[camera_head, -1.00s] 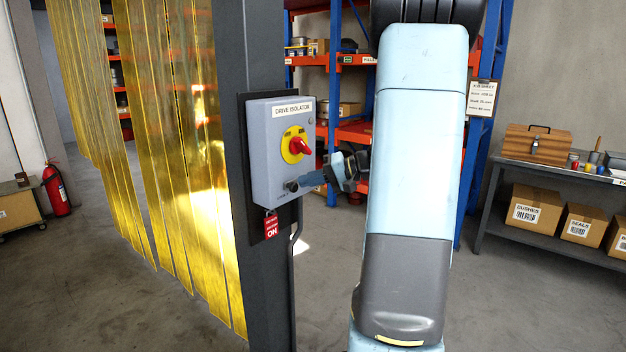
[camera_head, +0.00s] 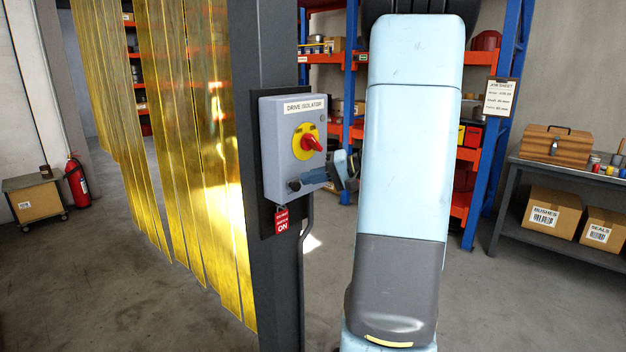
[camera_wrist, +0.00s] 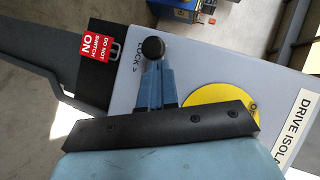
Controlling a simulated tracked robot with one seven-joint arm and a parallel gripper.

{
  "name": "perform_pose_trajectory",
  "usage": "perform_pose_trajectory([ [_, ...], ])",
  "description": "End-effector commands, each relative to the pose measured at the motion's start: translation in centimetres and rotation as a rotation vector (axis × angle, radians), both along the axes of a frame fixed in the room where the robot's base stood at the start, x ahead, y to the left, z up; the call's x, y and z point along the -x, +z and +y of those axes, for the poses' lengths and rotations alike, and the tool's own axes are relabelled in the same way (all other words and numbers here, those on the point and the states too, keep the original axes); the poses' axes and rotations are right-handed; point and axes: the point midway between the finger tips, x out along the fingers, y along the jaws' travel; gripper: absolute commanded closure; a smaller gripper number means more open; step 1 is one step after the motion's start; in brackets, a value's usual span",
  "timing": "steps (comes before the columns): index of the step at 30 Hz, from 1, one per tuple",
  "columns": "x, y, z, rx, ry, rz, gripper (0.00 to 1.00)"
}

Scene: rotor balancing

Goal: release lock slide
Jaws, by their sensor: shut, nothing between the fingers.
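The grey drive isolator box (camera_head: 273,150) is mounted on a dark post. Its round black lock slide knob (camera_head: 294,186) sits low on the front face; in the wrist view the knob (camera_wrist: 153,47) stands beside the "LOCK >" label. A red rotary handle on a yellow disc (camera_head: 307,142) is above it; the disc (camera_wrist: 222,107) is partly hidden by my gripper in the wrist view. My gripper (camera_wrist: 154,70) is shut and empty, its fingertips right at the knob; contact cannot be told. In the head view my gripper (camera_head: 308,178) reaches in from the right.
A red "do not switch on" tag (camera_head: 282,219) hangs below the box, and a cable runs down the post (camera_head: 277,280). Yellow strip curtains (camera_head: 200,170) hang to the left. Shelving (camera_head: 466,155) stands behind my arm, and a workbench (camera_head: 535,172) is at the right.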

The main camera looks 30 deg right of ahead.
Motion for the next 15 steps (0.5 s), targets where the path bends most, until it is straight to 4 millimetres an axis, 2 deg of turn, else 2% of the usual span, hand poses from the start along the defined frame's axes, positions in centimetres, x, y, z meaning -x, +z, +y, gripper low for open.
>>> perform_pose_trajectory([
  [5,-0.4,1.3,-3.0,0.003,-0.007,-0.003,1.00],
  [15,4.1,3.4,-7.6,0.005,-0.010,-0.003,1.00],
])
